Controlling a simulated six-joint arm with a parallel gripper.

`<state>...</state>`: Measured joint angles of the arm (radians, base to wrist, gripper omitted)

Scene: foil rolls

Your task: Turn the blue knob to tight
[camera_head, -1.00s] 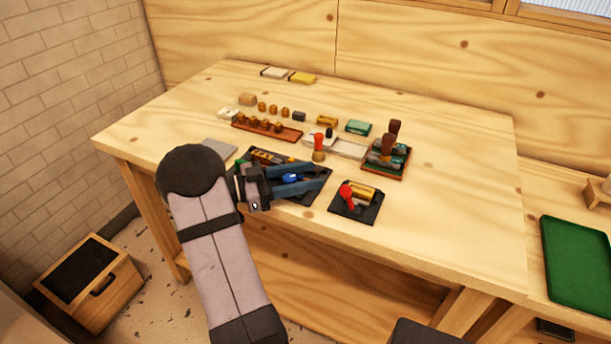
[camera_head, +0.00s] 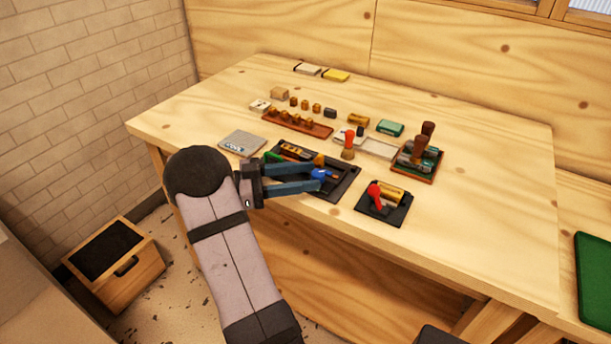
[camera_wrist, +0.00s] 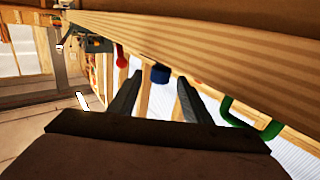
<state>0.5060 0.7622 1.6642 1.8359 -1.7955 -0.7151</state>
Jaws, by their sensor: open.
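The blue knob (camera_head: 320,174) stands at the black tray (camera_head: 345,187) near the table's front edge. In the head view my gripper (camera_head: 318,178) comes in from the left, its two bluish fingers apart, with the knob close to their tips. In the wrist view the blue knob (camera_wrist: 160,74) shows ahead, in the gap between the two dark fingers (camera_wrist: 157,88). The fingers are open and not closed on it. I cannot tell whether either finger touches it. The knob's marking and turn position are too small to read.
A red-handled device (camera_head: 376,195) on a black base stands close to the right of the tray. An upright red-topped tool (camera_head: 348,146) stands behind it, and stamps (camera_head: 418,155) sit further right. A grey plate (camera_head: 242,143) lies left. The table's right part is clear.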

